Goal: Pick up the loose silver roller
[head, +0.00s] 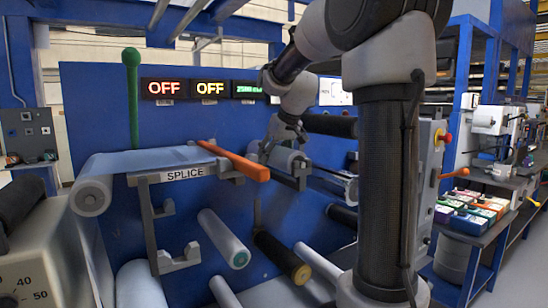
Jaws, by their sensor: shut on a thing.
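A silver-grey roller (280,158) lies near the middle of the head view, to the right of an orange bar. My gripper (287,138) reaches down onto it from above and is shut on it. The fingers hide part of the roller's top. A grey bracket (301,172) is at the roller's right end; I cannot tell whether the roller rests on it or is just clear of it.
The orange bar (233,160) sits beside the splice table (150,160), close to my gripper. Below are a white roller with a green end (222,236) and a black roller with a yellow end (280,254). A blue panel (110,110) stands behind. Bins (470,220) stand at right.

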